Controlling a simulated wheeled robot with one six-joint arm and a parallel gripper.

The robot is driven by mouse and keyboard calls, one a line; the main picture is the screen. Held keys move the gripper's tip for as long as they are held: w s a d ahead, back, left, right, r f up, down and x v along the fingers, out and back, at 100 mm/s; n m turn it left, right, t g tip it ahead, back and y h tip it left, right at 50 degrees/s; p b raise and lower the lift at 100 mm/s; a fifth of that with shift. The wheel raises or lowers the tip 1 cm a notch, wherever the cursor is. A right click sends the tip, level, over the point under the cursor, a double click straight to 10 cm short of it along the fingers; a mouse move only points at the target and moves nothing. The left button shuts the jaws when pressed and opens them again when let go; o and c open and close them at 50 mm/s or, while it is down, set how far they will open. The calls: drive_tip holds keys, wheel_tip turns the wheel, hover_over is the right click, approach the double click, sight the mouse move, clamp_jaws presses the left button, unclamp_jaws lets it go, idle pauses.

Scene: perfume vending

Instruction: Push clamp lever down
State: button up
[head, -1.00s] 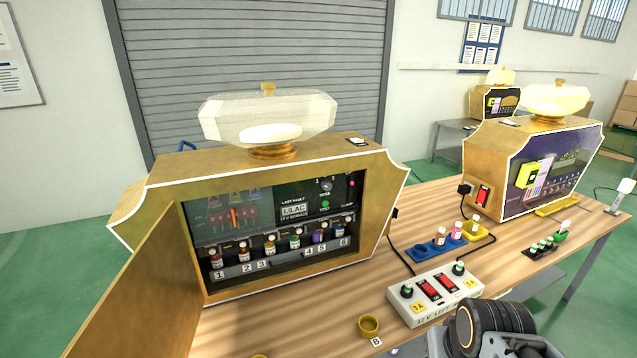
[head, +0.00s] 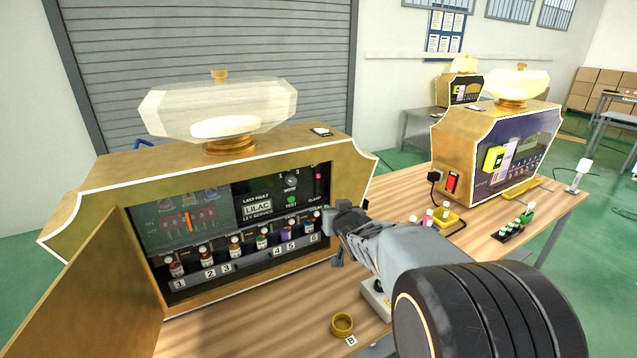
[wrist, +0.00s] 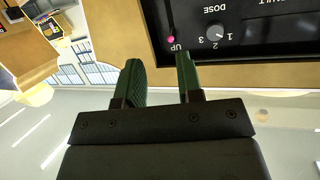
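The clamp lever is a small pink knob (head: 318,176) at the upper right of the open gold machine's dark panel, above the label "CLAMP". In the wrist view, which is upside down, the pink knob (wrist: 171,39) sits beside the word "UP" at the end of a thin vertical slot. My gripper (head: 338,212) is at the right edge of the panel opening, lower than the knob. In the wrist view its two green fingers (wrist: 159,62) are apart with nothing between them. The fingertips point toward the knob and appear clear of it.
A dose dial (head: 291,181) and green test button (head: 291,200) are left of the lever. Several numbered bottles (head: 263,238) stand below. The machine's door (head: 90,290) hangs open at left. A brass cup (head: 342,324) stands on the wooden table (head: 270,325).

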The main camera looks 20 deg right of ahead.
drive_tip(key=w+d+t+y, duration=0.2)
drive_tip(key=w+t, duration=0.1)
drive_tip(key=p, duration=0.2)
approach(315, 178)
drive_tip(key=w, duration=0.7)
drive_tip(key=shift+w+d+n+t, duration=0.2)
drive_tip(key=shift+w+n+t, duration=0.1)
drive_tip(key=shift+n+t, duration=0.1)
clamp_jaws()
